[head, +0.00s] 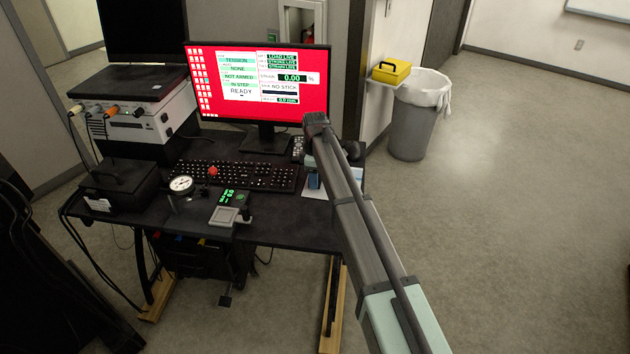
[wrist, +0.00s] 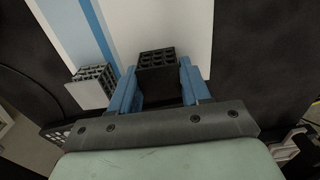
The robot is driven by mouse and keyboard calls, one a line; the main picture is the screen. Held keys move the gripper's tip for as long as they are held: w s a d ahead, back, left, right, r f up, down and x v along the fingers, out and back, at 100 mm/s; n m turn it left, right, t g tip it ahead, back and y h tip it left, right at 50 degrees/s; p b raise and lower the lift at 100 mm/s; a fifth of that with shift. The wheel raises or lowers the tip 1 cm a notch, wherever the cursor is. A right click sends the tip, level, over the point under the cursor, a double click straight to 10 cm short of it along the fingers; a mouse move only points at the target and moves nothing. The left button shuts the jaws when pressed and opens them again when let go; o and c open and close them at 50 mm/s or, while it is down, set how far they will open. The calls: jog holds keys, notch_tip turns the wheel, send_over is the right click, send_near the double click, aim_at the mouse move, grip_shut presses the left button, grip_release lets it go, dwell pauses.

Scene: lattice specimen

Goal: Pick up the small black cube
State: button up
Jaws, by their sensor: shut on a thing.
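The small black cube (wrist: 157,60), with a lattice of square holes on its top face, is at the upper middle of the wrist view. My gripper (wrist: 158,78) has its two blue fingers closed on the cube's left and right sides. I cannot tell whether the cube touches the surface below it.
A grey lattice block (wrist: 91,86) is left of my gripper, on a white sheet (wrist: 215,20) with blue stripes. On the desk (head: 280,222) are a keyboard (head: 235,176), a dial gauge (head: 181,185), a small scale (head: 232,208) and a monitor (head: 259,85). Open floor lies to the right.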

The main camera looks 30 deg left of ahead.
jog(key=shift+c, duration=0.3)
jog(key=r, duration=0.9)
jog(key=shift+s+a+r, duration=0.25)
jog(key=shift+r, duration=0.1)
jog(key=s+a, duration=0.4)
jog(key=s, duration=0.5)
jog(key=s+a, duration=0.3)
jog(key=s, duration=0.7)
jog(key=s+a, duration=0.4)
jog(key=s, duration=0.5)
jog(key=shift+s+a+r+n, duration=0.3)
jog(key=shift+a+r, duration=0.05)
jog(key=shift+f, duration=0.1)
jog(key=shift+f, duration=2.5)
